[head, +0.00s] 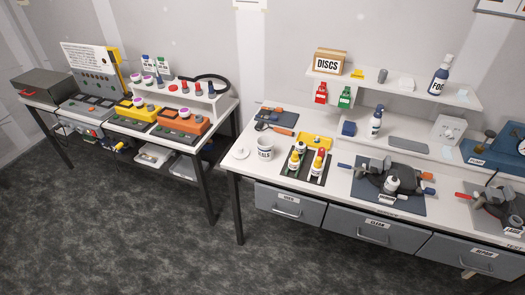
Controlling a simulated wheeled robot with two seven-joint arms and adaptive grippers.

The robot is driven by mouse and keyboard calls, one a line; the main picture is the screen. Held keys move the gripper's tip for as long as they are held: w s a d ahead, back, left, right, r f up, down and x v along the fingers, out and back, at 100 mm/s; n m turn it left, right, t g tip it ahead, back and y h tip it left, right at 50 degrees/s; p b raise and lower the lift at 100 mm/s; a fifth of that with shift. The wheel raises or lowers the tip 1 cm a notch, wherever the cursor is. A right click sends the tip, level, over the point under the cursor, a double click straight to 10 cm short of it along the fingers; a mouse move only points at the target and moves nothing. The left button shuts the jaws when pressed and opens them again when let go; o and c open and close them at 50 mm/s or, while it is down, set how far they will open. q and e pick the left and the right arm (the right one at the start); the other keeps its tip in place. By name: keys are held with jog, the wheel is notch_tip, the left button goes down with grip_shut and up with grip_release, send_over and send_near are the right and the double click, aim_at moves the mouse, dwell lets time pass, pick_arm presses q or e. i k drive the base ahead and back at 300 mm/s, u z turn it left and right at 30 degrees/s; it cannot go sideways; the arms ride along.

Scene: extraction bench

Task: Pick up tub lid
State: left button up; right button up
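A small round white lid with a knob (240,154) lies flat on the white bench top, near its left front corner. A white tub (265,153) with dark lettering on its front stands upright just to the right of the lid, apart from it. The tub's top looks uncovered. Neither of my grippers shows in the head view.
A dark mat (318,176) with several small bottles lies right of the tub. An orange-handled tool (281,130) lies behind it. Grey drawers (288,204) hang under the bench front. A second table (228,112) stands left across a gap. Grey floor in front is clear.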

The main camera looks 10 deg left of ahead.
aim_at(238, 153)
jog(key=u, duration=0.4)
jog(key=i, duration=1.3)
jog(key=z, duration=0.65)
